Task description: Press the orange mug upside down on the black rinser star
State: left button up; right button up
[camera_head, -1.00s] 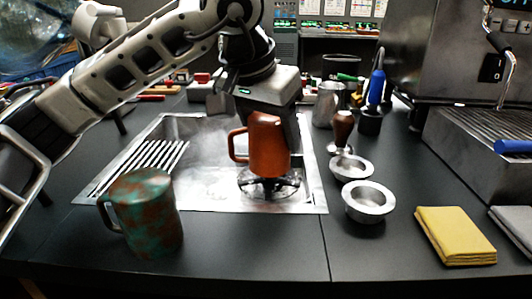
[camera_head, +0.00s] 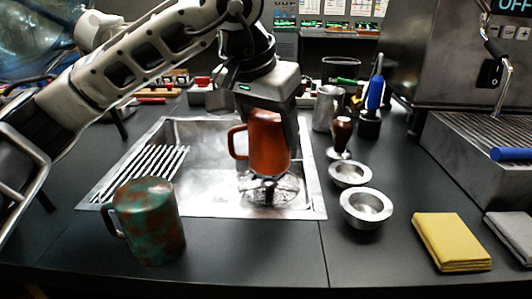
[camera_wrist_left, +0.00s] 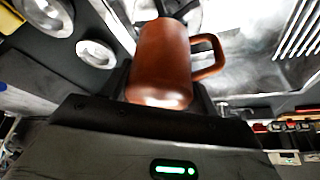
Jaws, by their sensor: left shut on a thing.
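The orange mug (camera_head: 268,140) is held over the sink with its closed end up and its handle to the left. It also shows in the left wrist view (camera_wrist_left: 163,62), handle to the right. The rinser star (camera_head: 270,188) is just under the mug, its dark arms partly covered by pale streaks that look like water. It shows partly behind the mug in the left wrist view (camera_wrist_left: 178,10). The mug's rim is at or just above the star; I cannot tell whether they touch. My left gripper (camera_head: 283,120) is shut on the mug from behind. My right gripper is not in view.
A green-brown mug (camera_head: 150,222) stands at the sink's front left, near the slatted rack (camera_head: 145,172). Two metal cups (camera_head: 367,208) (camera_head: 350,174), a tamper (camera_head: 341,138) and a steel pitcher (camera_head: 325,108) stand right of the sink. A yellow cloth (camera_head: 452,242) lies front right.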

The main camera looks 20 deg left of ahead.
pick_arm(q)
jog(key=shift+r+p, duration=1.6)
jog(key=shift+r, duration=0.65)
jog(key=shift+f, duration=0.15)
